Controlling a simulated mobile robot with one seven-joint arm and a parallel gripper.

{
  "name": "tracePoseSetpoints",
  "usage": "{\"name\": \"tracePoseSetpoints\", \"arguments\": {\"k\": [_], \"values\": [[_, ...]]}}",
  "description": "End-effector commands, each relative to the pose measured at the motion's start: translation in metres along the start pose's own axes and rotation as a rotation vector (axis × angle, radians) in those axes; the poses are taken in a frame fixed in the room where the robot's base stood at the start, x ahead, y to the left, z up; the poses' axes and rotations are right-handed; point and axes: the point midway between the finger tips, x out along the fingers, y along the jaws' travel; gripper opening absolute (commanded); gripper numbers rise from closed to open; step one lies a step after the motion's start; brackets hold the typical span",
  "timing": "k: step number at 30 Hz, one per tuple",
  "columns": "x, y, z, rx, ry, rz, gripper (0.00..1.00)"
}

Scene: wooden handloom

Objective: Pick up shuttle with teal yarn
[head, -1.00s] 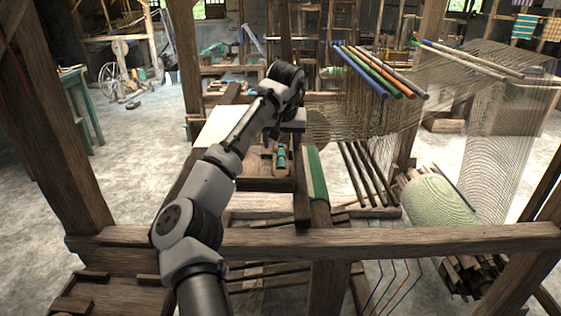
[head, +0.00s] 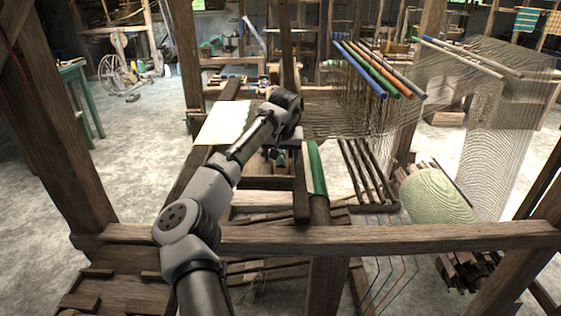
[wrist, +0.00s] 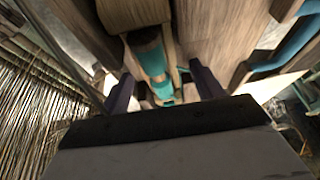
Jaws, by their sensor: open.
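The shuttle with teal yarn (wrist: 152,58) is a wooden body with teal yarn wound in its slot. It fills the upper middle of the wrist view. In the head view, a little of its teal yarn (head: 281,158) shows just below the end of my arm. My gripper (wrist: 165,84) is open, with one dark finger on either side of the shuttle in the wrist view. I cannot tell whether the fingers touch it. In the head view, my arm's end mostly hides the gripper and part of the shuttle.
The loom's front beam (head: 400,238) crosses below my arm. A green-covered beam (head: 316,172) stands close right of the shuttle. Pale cloth (head: 222,122) lies to its left. Coloured rods (head: 365,70) with hanging threads and a green warp roll (head: 437,194) are further right.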

Motion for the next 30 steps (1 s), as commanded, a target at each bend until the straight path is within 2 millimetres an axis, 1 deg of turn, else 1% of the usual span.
{"name": "tracePoseSetpoints", "arguments": {"k": [5,6,17,18,28,30], "values": [[0.0012,0.0005,0.0007,0.000,-0.001,0.002,0.65],[0.0013,0.0005,0.0007,0.001,-0.001,0.001,0.63],[0.0011,0.0002,0.0006,0.000,0.000,0.000,0.16],[0.0007,0.0002,0.0003,0.000,0.001,0.000,0.14],[-0.0006,-0.0003,-0.0004,0.000,0.002,-0.001,0.14],[-0.0054,-0.0002,-0.0026,0.000,0.001,0.000,0.14]]}}
